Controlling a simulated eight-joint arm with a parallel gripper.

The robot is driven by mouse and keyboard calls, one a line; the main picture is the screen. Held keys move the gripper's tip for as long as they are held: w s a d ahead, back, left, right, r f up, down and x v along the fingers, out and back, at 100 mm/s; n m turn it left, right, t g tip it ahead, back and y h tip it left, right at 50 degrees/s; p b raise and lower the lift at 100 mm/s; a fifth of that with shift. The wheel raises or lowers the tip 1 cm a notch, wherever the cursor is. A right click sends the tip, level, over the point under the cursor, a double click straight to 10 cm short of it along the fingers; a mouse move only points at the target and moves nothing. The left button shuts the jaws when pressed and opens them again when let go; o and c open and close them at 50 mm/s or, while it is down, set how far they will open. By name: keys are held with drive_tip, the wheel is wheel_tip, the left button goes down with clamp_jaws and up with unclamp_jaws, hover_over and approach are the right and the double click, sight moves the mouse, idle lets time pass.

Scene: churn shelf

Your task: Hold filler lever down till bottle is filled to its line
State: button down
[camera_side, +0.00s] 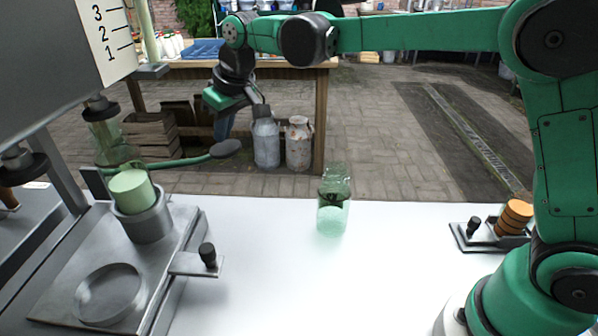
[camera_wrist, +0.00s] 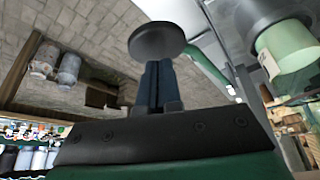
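The filler lever is a green arm ending in a dark round pad (camera_side: 226,148); the pad also shows in the wrist view (camera_wrist: 157,40). My gripper (camera_side: 225,136) points down at the pad, its dark blue fingers (camera_wrist: 156,66) together with nothing between them. The tips are at or just above the pad; I cannot tell if they touch. Under the filler nozzle, a clear greenish bottle (camera_side: 110,143) stands in a grey cup (camera_side: 148,222). Pale green liquid (camera_side: 132,188) fills its lower part. I cannot make out its fill line.
A tank with a 1-2-3 scale (camera_side: 108,38) is at upper left. A small plate with orange discs (camera_side: 514,217) is at right. The table's middle is mostly clear.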

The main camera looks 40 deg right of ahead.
sight(229, 147)
drive_tip(key=shift+f, duration=0.5)
drive_tip(key=shift+f, duration=0.8)
drive_tip(key=shift+s+d+f, duration=0.1)
drive_tip(key=shift+f, duration=0.7)
drive_tip(key=shift+s+f, duration=0.1)
drive_tip(key=shift+f, duration=0.7)
